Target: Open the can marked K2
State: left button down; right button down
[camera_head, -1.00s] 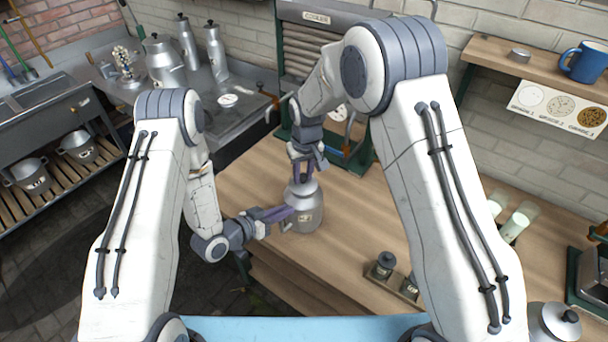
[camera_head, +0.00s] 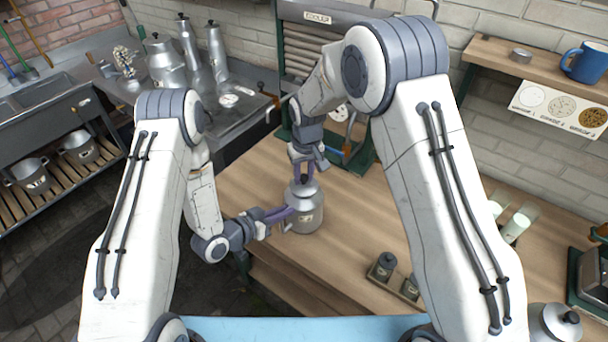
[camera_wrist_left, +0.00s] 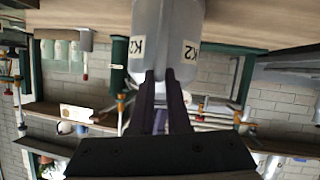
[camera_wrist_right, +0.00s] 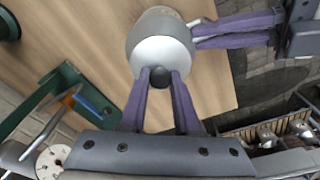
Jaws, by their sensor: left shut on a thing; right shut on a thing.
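The can marked K2 (camera_head: 305,216) is a grey metal can with a domed lid and a dark knob. It stands upright on the wooden bench. In the left wrist view its body (camera_wrist_left: 167,35) shows two K2 labels. My left gripper (camera_head: 283,215) is shut on the side of the can; what part it grips is hard to make out. My right gripper (camera_head: 303,176) points down from above and is shut on the lid's knob (camera_wrist_right: 157,76). The lid (camera_wrist_right: 162,54) appears seated on the can, with no clear gap.
The wooden bench (camera_head: 370,225) is clear around the can. Small dark-lidded jars (camera_head: 384,266) stand to the front right. A green-framed stand with a dial (camera_head: 340,115) is behind. A sink counter (camera_head: 235,115) with tall metal cans is back left. A wall shelf (camera_head: 540,62) is at right.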

aim_at(303, 175)
pick_arm(q)
jog(key=shift+f, duration=0.1)
pick_arm(e)
jog(key=shift+s, duration=0.15)
jog(key=shift+r, duration=1.15)
jog(key=shift+r, duration=0.1)
jog(key=shift+w+r, duration=0.2)
jog(key=shift+r, duration=1.7)
pick_arm(q)
jog(key=c, duration=0.8)
grip_release()
pick_arm(e)
jog(key=shift+f, duration=0.1)
